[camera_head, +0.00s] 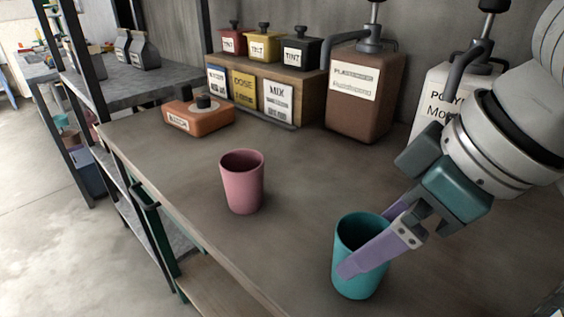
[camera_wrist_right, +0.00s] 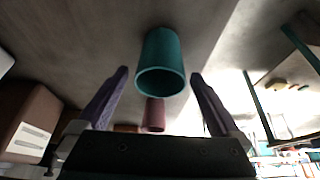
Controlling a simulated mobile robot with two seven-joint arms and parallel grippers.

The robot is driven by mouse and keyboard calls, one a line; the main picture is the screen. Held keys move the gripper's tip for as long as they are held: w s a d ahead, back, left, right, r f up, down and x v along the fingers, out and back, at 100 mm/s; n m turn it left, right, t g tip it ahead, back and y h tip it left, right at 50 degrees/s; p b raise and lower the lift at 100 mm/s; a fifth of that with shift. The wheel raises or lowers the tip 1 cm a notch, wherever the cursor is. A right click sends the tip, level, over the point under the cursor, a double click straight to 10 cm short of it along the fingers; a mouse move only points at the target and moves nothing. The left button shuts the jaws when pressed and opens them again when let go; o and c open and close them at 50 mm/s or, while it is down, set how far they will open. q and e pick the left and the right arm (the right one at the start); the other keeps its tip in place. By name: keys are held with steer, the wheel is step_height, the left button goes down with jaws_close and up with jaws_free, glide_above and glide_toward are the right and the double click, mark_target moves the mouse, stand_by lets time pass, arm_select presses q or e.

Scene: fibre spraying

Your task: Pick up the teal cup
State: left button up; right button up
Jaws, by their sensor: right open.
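The teal cup (camera_head: 352,275) stands upright on the table at the lower right in the head view. My right gripper (camera_head: 368,243) is at the cup, with one purple finger in front of it and the other partly hidden behind its rim. In the right wrist view, the teal cup (camera_wrist_right: 161,66) is ahead of the spread fingers of my right gripper (camera_wrist_right: 160,80), with a gap on both sides. The gripper is open and holds nothing. My left gripper does not show.
A pink cup (camera_head: 242,182) stands upright left of the teal cup. A brown pump container (camera_head: 365,95), a white pump container (camera_head: 432,90), a wooden box unit (camera_head: 316,90) and an orange device (camera_head: 198,115) stand along the back. The table's left edge is near the pink cup.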

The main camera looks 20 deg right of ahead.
steer(key=b+x, duration=0.1)
steer(key=x, duration=0.3)
steer(key=shift+w+a+f, duration=0.2)
steer(key=shift+w+f, duration=0.05)
steer(key=shift+w, duration=0.1)
steer(key=c, duration=1.2)
steer(key=shift+r, duration=0.15)
step_height(320, 180, up, 20)
steer(key=p, duration=0.6)
step_height(320, 180, up, 14)
steer(key=m+h+p, duration=0.2)
steer(key=m+p, duration=0.2)
steer(key=p, duration=0.5)
glide_above(354, 246)
steer(key=a, duration=0.3)
step_height(354, 246, up, 36)
steer(key=p, duration=3.6)
steer(key=shift+s+a, duration=0.15)
steer(key=shift+s, duration=0.05)
